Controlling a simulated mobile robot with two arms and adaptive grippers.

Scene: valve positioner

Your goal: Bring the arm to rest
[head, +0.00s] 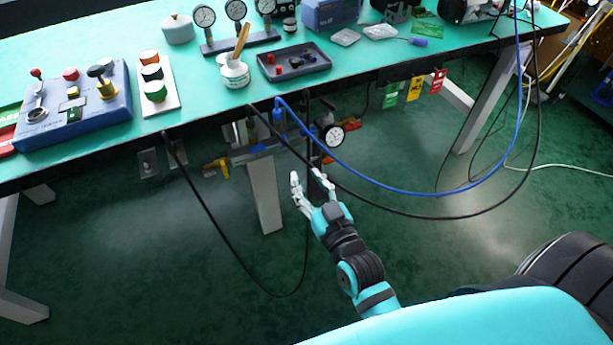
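My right arm reaches up from the lower right in the head view. Its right gripper (309,187) is in front of the workbench (210,72), below its front edge. Its two light fingers stand apart with nothing visible between them, so it looks open and empty. Piping with a round gauge (333,136) and a yellow valve handle (216,167) hangs under the bench edge just beyond the gripper. I cannot tell whether the fingers touch any of it. My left gripper is not in view.
A blue hose (400,189) and black cables loop down near the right gripper. On the bench are a control box (70,125), a stack light (153,80), several gauges (204,16) and a dark tray (293,62). A bench leg (265,195) stands left of the gripper. Green floor (150,250) is open in front.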

